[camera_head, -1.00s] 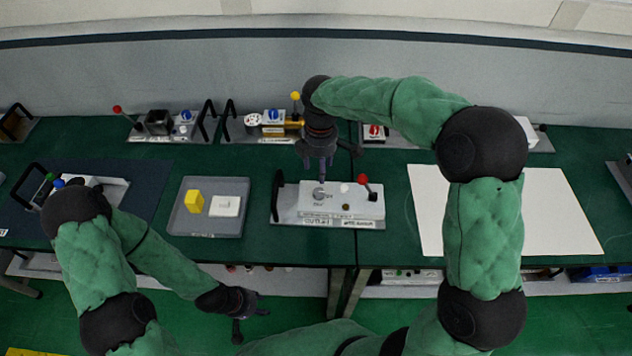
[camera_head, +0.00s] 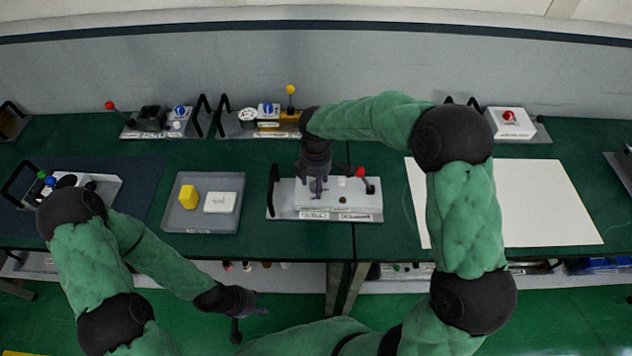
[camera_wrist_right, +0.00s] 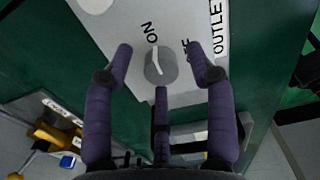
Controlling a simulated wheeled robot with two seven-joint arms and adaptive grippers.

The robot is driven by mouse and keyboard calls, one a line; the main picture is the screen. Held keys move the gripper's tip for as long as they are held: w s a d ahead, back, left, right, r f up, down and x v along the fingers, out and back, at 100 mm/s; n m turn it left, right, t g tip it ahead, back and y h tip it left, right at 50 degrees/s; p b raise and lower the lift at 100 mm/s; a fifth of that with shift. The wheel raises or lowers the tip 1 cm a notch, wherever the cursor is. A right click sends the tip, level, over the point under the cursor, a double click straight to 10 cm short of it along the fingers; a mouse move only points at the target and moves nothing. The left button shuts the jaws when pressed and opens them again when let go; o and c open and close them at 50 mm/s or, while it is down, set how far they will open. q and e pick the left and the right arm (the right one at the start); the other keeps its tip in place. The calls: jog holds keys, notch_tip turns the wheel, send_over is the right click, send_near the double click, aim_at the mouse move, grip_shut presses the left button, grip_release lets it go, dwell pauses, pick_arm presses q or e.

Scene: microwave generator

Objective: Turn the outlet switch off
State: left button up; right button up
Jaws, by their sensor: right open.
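The outlet unit (camera_head: 330,203) is a light grey box on a base plate at the middle of the table. Its outlet switch is a round grey knob (camera_wrist_right: 160,66) with a white line, between an "ON" label and a partly hidden "OFF" label in the right wrist view. The line appears to lie on the ON side. My right gripper (camera_head: 317,192) is open above the box, and its purple fingers (camera_wrist_right: 162,70) spread around the knob in the wrist view. I cannot tell whether they touch it. My left gripper (camera_head: 248,308) is open and empty, low before the table's front edge.
A red-tipped lever (camera_head: 361,173) and a black handle (camera_head: 273,188) stand at the unit's ends. A grey tray (camera_head: 203,226) with a yellow block (camera_head: 188,196) lies left, a white sheet (camera_head: 550,205) right. Several other units line the back.

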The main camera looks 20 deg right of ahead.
grip_shut()
jog(key=shift+m, duration=0.5)
jog(key=m, duration=0.3)
jog(key=shift+p, duration=0.3)
jog(key=m, duration=0.9)
jog(key=shift+s, duration=0.1)
jog(key=m, duration=0.4)
jog(key=shift+a+m+b, duration=0.1)
jog(key=shift+m+b, duration=0.2)
jog(key=shift+b, duration=0.05)
jog(key=shift+m, duration=0.3)
